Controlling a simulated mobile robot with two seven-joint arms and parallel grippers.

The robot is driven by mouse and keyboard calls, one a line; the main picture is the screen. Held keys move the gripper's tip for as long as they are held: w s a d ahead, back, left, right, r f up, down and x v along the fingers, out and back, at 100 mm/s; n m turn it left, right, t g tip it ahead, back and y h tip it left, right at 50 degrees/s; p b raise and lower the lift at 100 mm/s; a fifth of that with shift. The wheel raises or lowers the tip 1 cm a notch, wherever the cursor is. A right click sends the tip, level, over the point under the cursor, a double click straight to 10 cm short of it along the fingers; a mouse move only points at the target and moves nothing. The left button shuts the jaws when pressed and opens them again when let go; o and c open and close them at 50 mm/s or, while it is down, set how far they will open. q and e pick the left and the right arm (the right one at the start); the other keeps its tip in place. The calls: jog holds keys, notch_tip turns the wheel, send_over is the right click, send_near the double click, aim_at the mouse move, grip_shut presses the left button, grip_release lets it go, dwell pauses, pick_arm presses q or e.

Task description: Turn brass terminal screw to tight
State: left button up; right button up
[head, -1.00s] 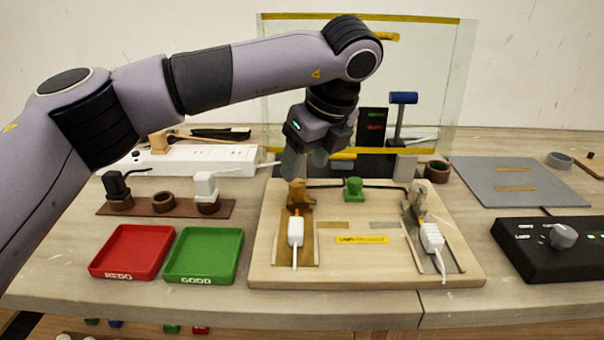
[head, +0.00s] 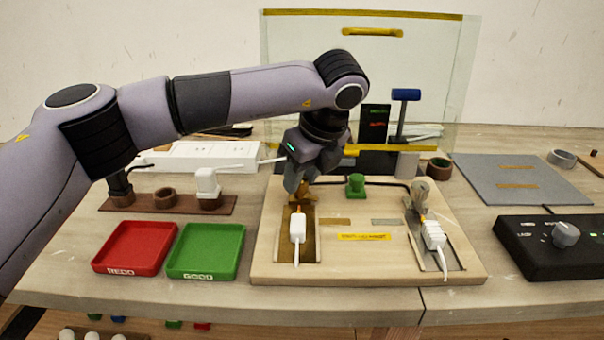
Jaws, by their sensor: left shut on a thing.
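The brass terminal screw (head: 304,193) stands at the back of the left brass-coloured strip on the wooden board (head: 350,270). My left gripper (head: 296,184) comes down over it from behind and is shut on its head. The fingers partly hide the screw. A white plug-like connector with a cable (head: 297,228) lies on the strip in front of the screw. A silver-grey terminal screw (head: 419,193) stands at the right of the board, with another white connector (head: 433,236) in front of it. My right gripper is not in view.
A red tray (head: 134,248) and a green tray (head: 206,251) lie left of the board. A black control box with a dial (head: 565,236) is at right. A clear panel stands behind.

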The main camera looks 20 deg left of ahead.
pick_arm(q)
jog(key=shift+a+f+m+t+b, duration=0.1)
jog(key=shift+f+m+t+b, duration=0.15)
jog(key=shift+m+b, duration=0.8)
jog(key=shift+s+m+t+h+b, duration=0.1)
jog(key=shift+m+t+h+b, duration=0.3)
jog(key=shift+m+b, duration=0.4)
jog(key=m+b, duration=0.1)
jog(key=m+h+b, duration=0.1)
jog(key=m, duration=0.1)
jog(key=shift+a+r+m+t, duration=0.15)
jog(key=shift+m+t, duration=0.1)
jog(key=shift+t, duration=0.1)
jog(key=m+h+b, duration=0.1)
jog(key=m, duration=0.2)
jog(key=shift+a+r+m+h, duration=0.1)
jog(key=shift+m+h, duration=0.2)
jog(key=shift+a+m+h, duration=0.1)
jog(key=shift+m+h, duration=0.7)
jog(key=shift+m, duration=1.3)
jog(key=o, duration=1)
